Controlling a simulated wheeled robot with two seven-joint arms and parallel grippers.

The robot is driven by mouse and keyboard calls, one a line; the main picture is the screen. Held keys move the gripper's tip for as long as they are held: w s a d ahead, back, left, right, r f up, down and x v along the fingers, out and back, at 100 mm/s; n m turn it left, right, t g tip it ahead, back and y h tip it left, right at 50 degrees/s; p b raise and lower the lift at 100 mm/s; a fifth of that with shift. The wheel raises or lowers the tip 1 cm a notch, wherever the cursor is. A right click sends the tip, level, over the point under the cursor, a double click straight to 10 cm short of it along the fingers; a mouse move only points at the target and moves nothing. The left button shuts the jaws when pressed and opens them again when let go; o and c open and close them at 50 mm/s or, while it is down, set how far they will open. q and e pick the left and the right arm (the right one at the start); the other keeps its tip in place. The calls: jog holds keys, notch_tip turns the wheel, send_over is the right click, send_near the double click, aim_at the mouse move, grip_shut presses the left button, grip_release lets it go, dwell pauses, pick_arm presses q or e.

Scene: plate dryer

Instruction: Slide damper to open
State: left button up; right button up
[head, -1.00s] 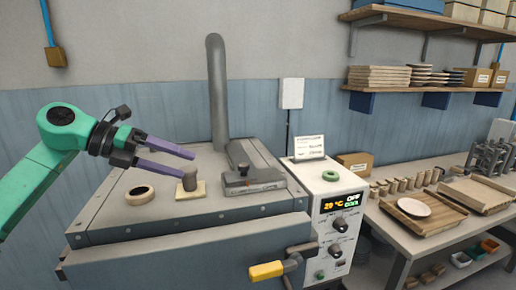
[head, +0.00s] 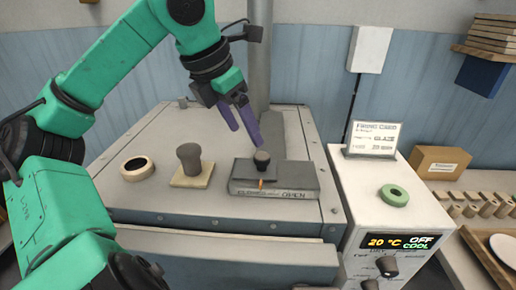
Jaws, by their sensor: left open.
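The damper is a dark knob (head: 262,160) on a grey housing (head: 300,183) on top of the kiln-like dryer. The housing's front is lettered with a partly legible word at left and OPEN at right. An orange pointer (head: 261,184) below the knob stands left of OPEN. My left gripper (head: 249,141) is open, its purple fingers pointing down. One fingertip is right above or behind the knob; the other is to its left and farther back. I cannot tell whether it touches. My right gripper is not in view.
A plug on a pale square (head: 188,185) and a pale ring (head: 137,168) sit left of the damper. A control box (head: 347,193) with a card (head: 372,139) and a green ring (head: 394,195) stands at right. A grey pipe (head: 260,60) rises behind.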

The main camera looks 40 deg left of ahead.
aim_at(262, 155)
pick_arm(q)
jog(key=x, duration=0.4)
jog(key=w+x, duration=0.1)
jog(key=shift+w+f+p, duration=0.1)
jog(key=shift+w+p, duration=0.15)
jog(key=shift+p, duration=0.05)
jog(key=x, duration=0.3)
jog(key=shift+w, duration=0.35)
jog(key=shift+f, duration=0.2)
jog(key=shift+s, duration=0.4)
jog(key=shift+c, duration=0.7)
jog(key=shift+w, duration=0.2)
jog(key=c, duration=1)
grip_shut()
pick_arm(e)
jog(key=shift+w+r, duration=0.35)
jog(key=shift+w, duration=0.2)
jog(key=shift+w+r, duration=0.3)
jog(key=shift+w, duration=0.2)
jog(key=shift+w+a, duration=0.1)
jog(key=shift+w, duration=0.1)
